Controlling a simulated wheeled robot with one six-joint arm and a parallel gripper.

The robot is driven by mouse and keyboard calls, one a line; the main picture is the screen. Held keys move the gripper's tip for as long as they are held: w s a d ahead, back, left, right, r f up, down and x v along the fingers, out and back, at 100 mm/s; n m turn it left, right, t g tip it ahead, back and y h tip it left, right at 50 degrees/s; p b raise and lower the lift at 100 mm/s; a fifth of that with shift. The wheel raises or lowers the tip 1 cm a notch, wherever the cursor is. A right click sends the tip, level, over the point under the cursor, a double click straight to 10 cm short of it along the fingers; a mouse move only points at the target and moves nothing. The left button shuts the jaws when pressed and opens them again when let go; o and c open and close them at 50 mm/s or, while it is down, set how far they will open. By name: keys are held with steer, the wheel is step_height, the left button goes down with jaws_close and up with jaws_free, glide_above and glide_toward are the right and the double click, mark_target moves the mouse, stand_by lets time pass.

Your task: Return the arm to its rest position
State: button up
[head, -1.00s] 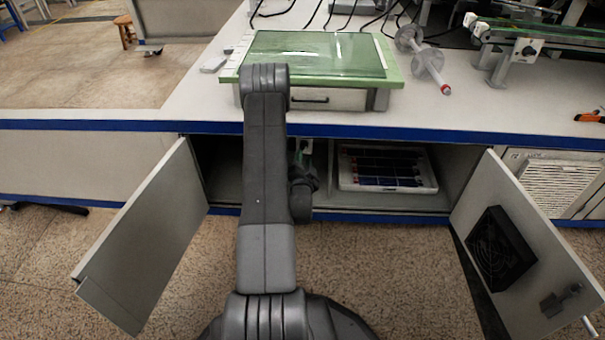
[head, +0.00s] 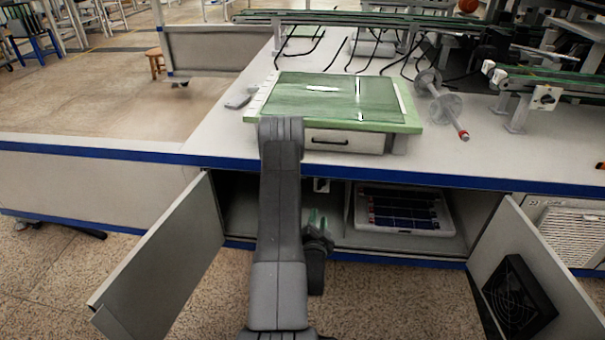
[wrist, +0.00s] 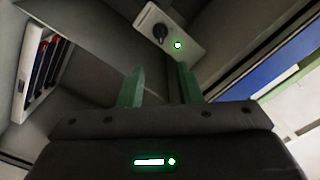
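My gripper (wrist: 160,84) shows two green fingers standing apart in the wrist view, with nothing between them. In the head view my gripper (head: 318,218) is small, partly behind my arm, at the front of the open cabinet under the bench. Its green fingertips point up. My arm reaches forward from the bottom of the head view, with its elbow in front of the green-topped box.
The left cabinet door (head: 160,255) and right door (head: 535,275) stand open on both sides of my arm. A white tray with dark solar cells (head: 446,232) lies inside the cabinet. A green-topped box (head: 345,140) and a spool shaft (head: 437,95) are on the bench.

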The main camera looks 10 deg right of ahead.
mark_target(322, 187)
steer(key=b+x, duration=0.3)
steer(key=x, duration=1.1)
steer(key=shift+s, duration=0.1)
